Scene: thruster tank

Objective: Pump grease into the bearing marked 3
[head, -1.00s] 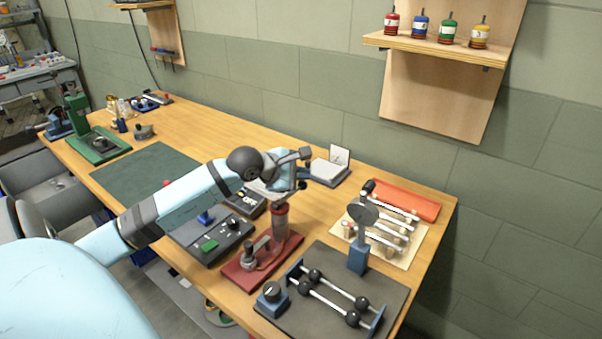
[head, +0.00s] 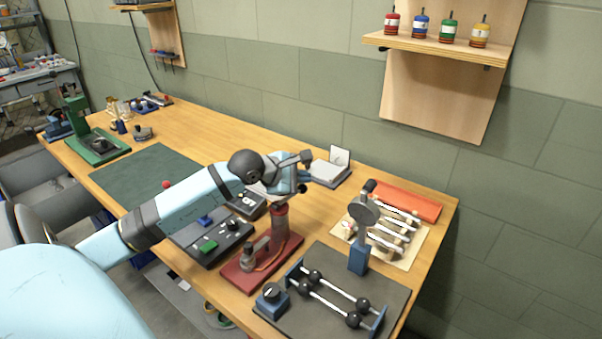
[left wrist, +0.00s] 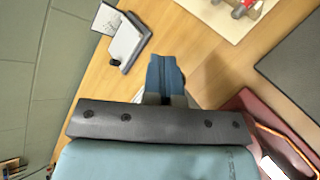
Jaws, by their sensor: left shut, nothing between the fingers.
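A red pump-like unit (head: 281,222) stands upright on a red base plate (head: 237,276), with a grey fitting and a thin hose beside the cylinder. My left gripper (head: 303,187) is above and close to the top of this cylinder. In the left wrist view its blue fingers (left wrist: 165,75) are together and empty, with bench below them. The red base with its orange hose (left wrist: 285,135) shows at the lower right there. I cannot make out a bearing marked 3. My right gripper is out of view.
A dark mat (head: 330,325) with rods and black balls lies in front. A blue stand with a round disc (head: 363,214) is to the right, before a pale board (head: 413,253) with rods. Coloured pots stand on a shelf (head: 428,46).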

